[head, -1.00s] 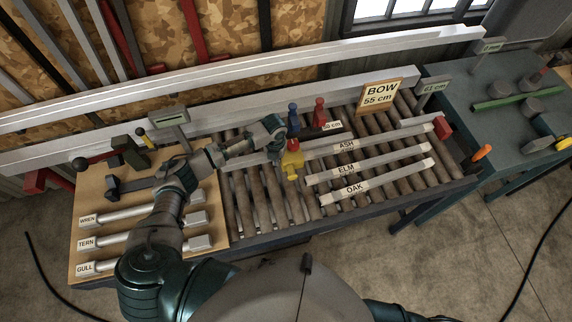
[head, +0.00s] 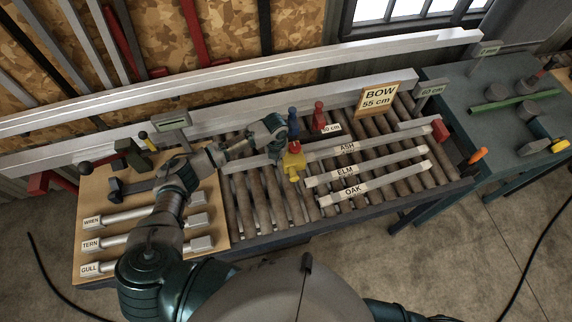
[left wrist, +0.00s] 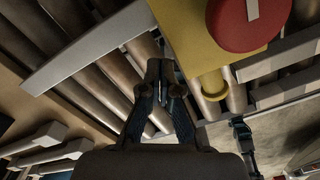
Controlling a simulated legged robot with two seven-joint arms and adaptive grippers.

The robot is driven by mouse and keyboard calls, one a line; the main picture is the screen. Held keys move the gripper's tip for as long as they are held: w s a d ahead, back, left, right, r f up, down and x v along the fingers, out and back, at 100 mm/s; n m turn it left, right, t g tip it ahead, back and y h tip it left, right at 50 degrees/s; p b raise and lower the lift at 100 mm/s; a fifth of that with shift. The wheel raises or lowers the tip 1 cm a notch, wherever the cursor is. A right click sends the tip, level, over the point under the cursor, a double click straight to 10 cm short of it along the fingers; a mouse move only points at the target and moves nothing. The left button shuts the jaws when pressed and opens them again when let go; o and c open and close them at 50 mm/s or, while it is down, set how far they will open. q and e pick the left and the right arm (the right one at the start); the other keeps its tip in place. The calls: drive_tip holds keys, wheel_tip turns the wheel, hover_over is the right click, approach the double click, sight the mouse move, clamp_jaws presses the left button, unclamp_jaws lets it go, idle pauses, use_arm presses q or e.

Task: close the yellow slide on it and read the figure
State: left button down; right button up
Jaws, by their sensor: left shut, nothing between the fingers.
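The yellow slide (head: 293,167) stands on the rollers near the left end of the ASH bar (head: 385,140). In the left wrist view the slide (left wrist: 200,50) has a round red knob (left wrist: 245,22) on top. My left gripper (head: 281,150) is shut and empty, just left of the slide; in the left wrist view its fingertips (left wrist: 160,72) are together beside the yellow plate. I cannot tell whether they touch it. A red stop block (head: 439,130) is at the bar's right end. My right gripper is not in view.
A sign (head: 379,96) reads BOW 55 cm. The ELM bar (head: 365,166) and OAK bar (head: 372,182) lie in front on the rollers. A blue post (head: 293,120) and red post (head: 319,115) stand behind the slide. A wooden board (head: 150,228) with labelled rods lies left.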

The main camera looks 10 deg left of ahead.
use_arm(q)
drive_tip(key=r+p, duration=0.1)
drive_tip(key=r, duration=0.1)
drive_tip(key=a+r+p, duration=0.1)
drive_tip(key=r+p, duration=0.1)
drive_tip(key=r, duration=0.1)
drive_tip(key=shift+s+a+r+p, duration=0.2)
drive_tip(key=shift+s+r+p, duration=0.1)
drive_tip(key=shift+s+p, duration=0.1)
idle(0.6)
